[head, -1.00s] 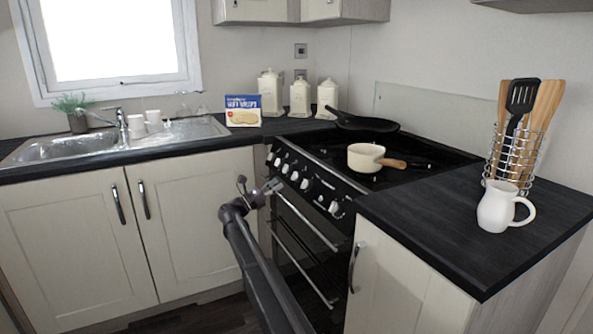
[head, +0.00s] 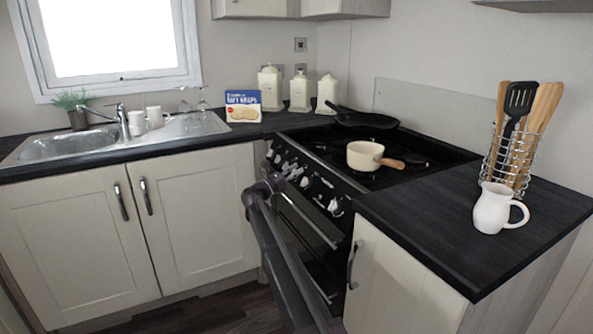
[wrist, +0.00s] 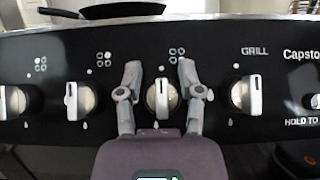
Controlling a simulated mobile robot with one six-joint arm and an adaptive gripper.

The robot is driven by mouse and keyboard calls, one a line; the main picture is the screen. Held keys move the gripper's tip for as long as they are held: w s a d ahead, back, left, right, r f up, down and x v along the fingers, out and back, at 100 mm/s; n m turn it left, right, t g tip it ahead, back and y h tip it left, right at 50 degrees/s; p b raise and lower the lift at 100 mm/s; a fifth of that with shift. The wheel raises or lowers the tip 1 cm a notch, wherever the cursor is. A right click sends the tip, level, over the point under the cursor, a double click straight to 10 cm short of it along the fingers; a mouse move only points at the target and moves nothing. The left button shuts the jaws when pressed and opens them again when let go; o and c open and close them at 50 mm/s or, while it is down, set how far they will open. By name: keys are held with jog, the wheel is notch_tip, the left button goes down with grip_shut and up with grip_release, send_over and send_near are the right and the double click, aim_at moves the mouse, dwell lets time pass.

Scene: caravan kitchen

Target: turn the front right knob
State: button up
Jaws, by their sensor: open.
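The cooker's black control panel (wrist: 120,75) carries a row of white and silver knobs. In the wrist view my gripper (wrist: 160,76) is open, with one finger on each side of a knob (wrist: 162,98). A small four-burner mark is printed above this knob, but I cannot tell which burner it shows. The knob's pointer stands upright. I cannot tell whether the fingers touch it. In the head view my gripper (head: 285,174) is at the panel on the cooker front, and my arm hides part of the row.
Neighbouring knobs sit close on the left (wrist: 80,98) and on the right (wrist: 246,95), beside the GRILL label. A cream saucepan (head: 365,156) and a black frying pan (head: 360,119) stand on the hob. Oven door handles run below the panel.

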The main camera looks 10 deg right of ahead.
grip_shut()
